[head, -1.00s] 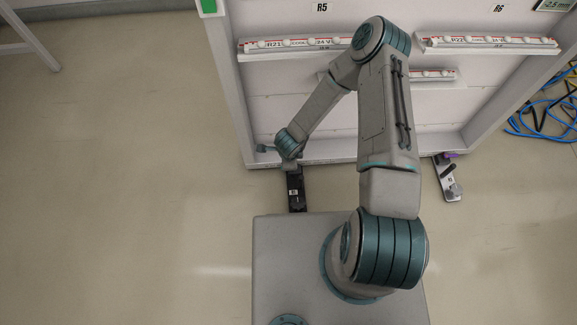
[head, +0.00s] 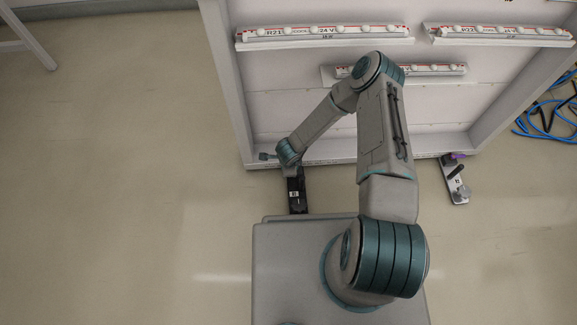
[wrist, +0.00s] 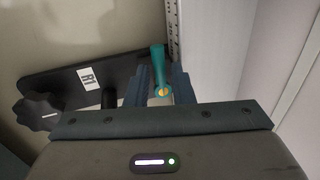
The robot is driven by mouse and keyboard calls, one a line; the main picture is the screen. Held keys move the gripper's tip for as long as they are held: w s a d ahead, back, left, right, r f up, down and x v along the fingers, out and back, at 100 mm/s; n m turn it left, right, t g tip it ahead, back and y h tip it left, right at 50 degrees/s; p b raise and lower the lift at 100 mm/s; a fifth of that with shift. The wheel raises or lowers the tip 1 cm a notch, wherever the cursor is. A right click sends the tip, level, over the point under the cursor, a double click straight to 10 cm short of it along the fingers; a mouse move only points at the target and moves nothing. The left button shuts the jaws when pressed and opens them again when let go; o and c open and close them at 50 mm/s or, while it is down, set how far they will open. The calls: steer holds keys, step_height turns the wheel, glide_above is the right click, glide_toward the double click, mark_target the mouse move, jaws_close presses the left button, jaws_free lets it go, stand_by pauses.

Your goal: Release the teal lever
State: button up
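In the wrist view the teal lever (wrist: 158,66) stands up between the two fingers of my gripper (wrist: 158,78). An orange-centred pivot shows at its lower end. The fingers are on either side of the lever, and a narrow gap seems to show beside it, so the gripper looks open around it. The lever sits by a black plate (wrist: 95,82) labelled R1, at the foot of the cabinet. In the head view the black plate (head: 297,193) lies below my wrist, and the lever and fingertips are hidden there.
A black star-shaped knob (wrist: 38,113) and a black post (wrist: 108,98) stand on the plate. The white cabinet (head: 290,100) is close on the far side. A grey bracket (head: 455,180) stands at its right foot, with blue cables (head: 545,115) beyond.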

jaws_close()
steer(key=shift+s+n, duration=0.15)
steer(key=shift+n, duration=0.15)
steer(key=n, duration=0.1)
steer(key=n+y+p, duration=0.1)
steer(key=n, duration=0.1)
steer(key=shift+s+d, duration=0.15)
steer(key=shift+s, duration=0.15)
steer(key=n, duration=0.3)
steer(key=s+d+n+y, duration=0.1)
steer(key=shift+g, duration=0.4)
steer(key=n, duration=0.3)
steer(key=d+n+g, duration=0.1)
steer(key=n, duration=0.1)
steer(key=shift+s+d+f+n+y, duration=0.1)
steer(key=shift+s+n+y, duration=0.05)
steer(key=shift+n+y, duration=0.25)
steer(key=shift+d+n+g+b, duration=0.25)
steer(key=shift+n+g+b, duration=0.1)
steer(key=shift+n, duration=0.75)
steer(key=shift+d+n+g+b, duration=0.25)
steer(key=shift+n+g, duration=0.1)
steer(key=shift+n, duration=0.75)
